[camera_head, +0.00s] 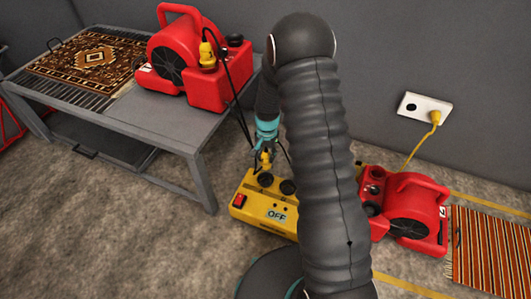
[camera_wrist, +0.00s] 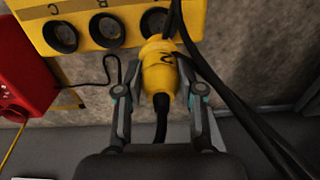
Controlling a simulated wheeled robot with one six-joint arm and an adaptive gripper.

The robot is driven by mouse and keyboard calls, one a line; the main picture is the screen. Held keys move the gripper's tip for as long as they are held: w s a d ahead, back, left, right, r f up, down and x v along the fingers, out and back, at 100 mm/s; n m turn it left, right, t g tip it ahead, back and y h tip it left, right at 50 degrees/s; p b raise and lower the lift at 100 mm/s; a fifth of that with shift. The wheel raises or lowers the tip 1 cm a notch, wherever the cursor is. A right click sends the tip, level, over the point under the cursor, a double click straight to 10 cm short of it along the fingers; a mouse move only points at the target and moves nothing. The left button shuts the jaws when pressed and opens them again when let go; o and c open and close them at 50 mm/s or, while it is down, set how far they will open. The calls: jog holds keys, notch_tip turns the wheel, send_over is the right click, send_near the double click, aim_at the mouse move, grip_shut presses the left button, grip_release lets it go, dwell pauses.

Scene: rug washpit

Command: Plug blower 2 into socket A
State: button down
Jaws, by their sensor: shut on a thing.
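My gripper (camera_wrist: 160,88) is shut on a yellow plug (camera_wrist: 158,72) with a dark mark that looks like a 2. The yellow socket box (camera_wrist: 85,12) has a row of dark round sockets, with letters C and B readable. The plug overlaps the lower edge of the rightmost socket (camera_wrist: 154,20), whose letter is hidden; I cannot tell whether they touch. In the head view, my gripper (camera_head: 266,150) holds the plug (camera_head: 266,160) just above the yellow box (camera_head: 250,212), over a dark socket (camera_head: 265,179). A red blower (camera_head: 222,88) stands on the table.
The box shows OFF and a red switch (camera_head: 239,200). A second red blower (camera_head: 418,222) stands on the floor; a yellow cord (camera_head: 420,145) runs to the wall outlet (camera_head: 411,106). The grey table (camera_head: 150,118) bears a patterned rug (camera_head: 80,60). Black cords (camera_wrist: 215,70) hang beside the plug.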

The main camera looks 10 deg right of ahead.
aim_at(266, 166)
jog(key=shift+f+b, duration=2)
jog(key=shift+f, duration=1.55)
jog(key=shift+a+f+b, duration=0.1)
jog(key=shift+f+b, duration=1.35)
jog(key=shift+f, duration=0.35)
jog(key=c, duration=0.6)
grip_release()
jog(key=shift+c, duration=0.2)
notch_tip(266, 166, up, 12)
jog(key=shift+s, duration=0.1)
